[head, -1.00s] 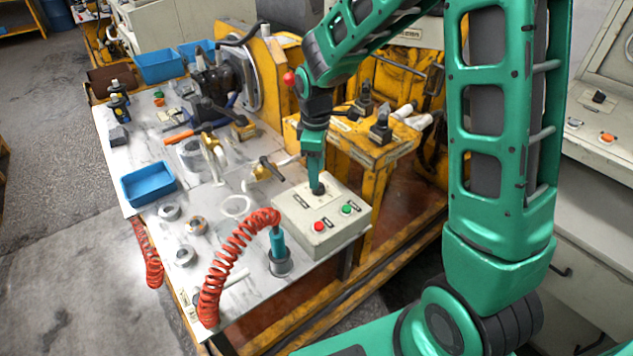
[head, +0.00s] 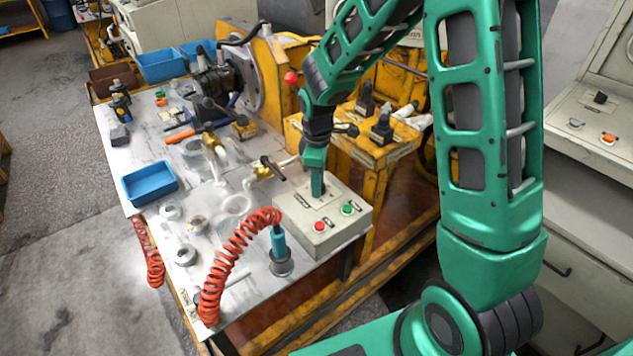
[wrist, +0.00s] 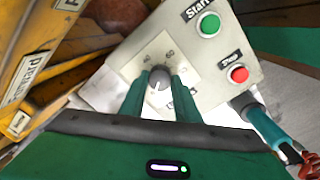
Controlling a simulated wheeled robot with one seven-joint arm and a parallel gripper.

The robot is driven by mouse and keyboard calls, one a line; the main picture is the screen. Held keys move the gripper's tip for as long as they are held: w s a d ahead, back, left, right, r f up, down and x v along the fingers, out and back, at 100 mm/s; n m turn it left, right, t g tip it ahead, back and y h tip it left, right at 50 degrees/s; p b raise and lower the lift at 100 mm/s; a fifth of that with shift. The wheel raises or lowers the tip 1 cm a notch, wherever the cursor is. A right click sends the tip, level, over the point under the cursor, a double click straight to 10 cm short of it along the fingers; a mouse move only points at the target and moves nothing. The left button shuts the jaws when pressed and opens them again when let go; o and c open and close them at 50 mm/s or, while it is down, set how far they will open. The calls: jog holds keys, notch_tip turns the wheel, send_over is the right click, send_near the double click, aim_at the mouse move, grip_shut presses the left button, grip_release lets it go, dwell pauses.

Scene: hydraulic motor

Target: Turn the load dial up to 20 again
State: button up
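The load dial is a grey round knob (wrist: 159,79) with a white pointer line on the light top plate of the control box (head: 345,222). In the wrist view the pointer line points toward the gripper side, down and slightly left. The scale marks around the knob are too small to read surely. In the head view my gripper (head: 317,195) points down onto the box and hides the knob.
A green Start button (head: 348,209) and a red Stop button (head: 320,226) sit on the same box. A coiled red hose (head: 230,255) with a teal tool (head: 278,242) stands close to its left. A valve handle (head: 272,168) is just behind the box.

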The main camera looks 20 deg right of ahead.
jog(key=shift+w+d+r+m, duration=0.1)
jog(key=shift+w+d+m, duration=0.05)
jog(key=shift+m, duration=0.15)
jog(key=m, duration=0.5)
jog(key=shift+w, duration=0.1)
jog(key=m, duration=0.6)
jog(key=shift+w+d, duration=0.1)
jog(key=shift+w, duration=0.05)
jog(key=shift+g, duration=0.3)
jog(key=o, duration=0.9)
jog(key=shift+c, duration=0.2)
jog(key=shift+o, duration=0.8)
notch_tip(320, 180, up, 11)
jog(key=shift+a, duration=0.35)
